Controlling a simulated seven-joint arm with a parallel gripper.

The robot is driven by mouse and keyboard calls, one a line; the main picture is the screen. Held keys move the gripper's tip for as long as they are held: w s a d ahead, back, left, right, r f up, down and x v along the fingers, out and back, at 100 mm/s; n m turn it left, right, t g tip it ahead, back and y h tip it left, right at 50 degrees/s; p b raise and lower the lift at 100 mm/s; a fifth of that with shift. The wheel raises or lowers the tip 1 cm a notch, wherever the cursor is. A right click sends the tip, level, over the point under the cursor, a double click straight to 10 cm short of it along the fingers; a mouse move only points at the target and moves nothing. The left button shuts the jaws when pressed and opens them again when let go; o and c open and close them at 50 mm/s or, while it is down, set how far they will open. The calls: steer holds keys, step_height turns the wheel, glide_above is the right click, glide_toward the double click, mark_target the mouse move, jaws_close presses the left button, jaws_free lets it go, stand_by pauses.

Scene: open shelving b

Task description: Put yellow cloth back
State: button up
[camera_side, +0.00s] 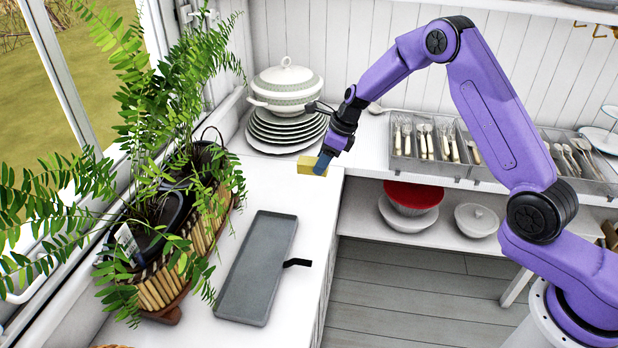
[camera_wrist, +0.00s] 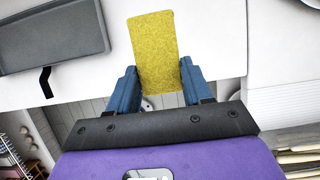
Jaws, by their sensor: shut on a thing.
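The yellow cloth (camera_wrist: 154,45) is a flat, stiff-looking rectangle in the wrist view, its near end between the two blue fingers. My gripper (camera_wrist: 156,88) is shut on it. In the side view the cloth (camera_side: 306,165) shows as a small yellow piece beside my gripper (camera_side: 322,163), near the inner corner of the white counter. I cannot tell whether the cloth touches the counter. A grey rectangular tray (camera_side: 258,268) lies on the counter nearer the camera, empty. It also shows at the upper left of the wrist view (camera_wrist: 50,32).
Stacked plates (camera_side: 284,132) with a lidded tureen (camera_side: 287,85) stand behind the gripper. Potted ferns in a basket (camera_side: 190,245) line the window side. A cutlery organizer (camera_side: 450,150) is on the right counter. Counter between tray and plates is clear.

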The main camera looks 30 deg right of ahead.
steer(key=w+f, duration=0.1)
steer(key=f, duration=0.1)
steer(key=w+f, duration=0.1)
steer(key=w, duration=0.1)
steer(key=w+f, duration=0.2)
steer(key=shift+a+f, duration=0.3)
steer(key=shift+f, duration=0.05)
steer(key=shift+w+f, duration=0.15)
steer(key=shift+f, duration=0.75)
steer(key=shift+w+f, duration=0.1)
steer(key=shift+f, duration=0.75)
steer(key=shift+f, duration=0.2)
steer(key=o, duration=1.4)
steer(key=shift+r, duration=0.1)
steer(key=v, duration=1.2)
steer(key=shift+r, duration=0.15)
steer(key=shift+a, duration=0.1)
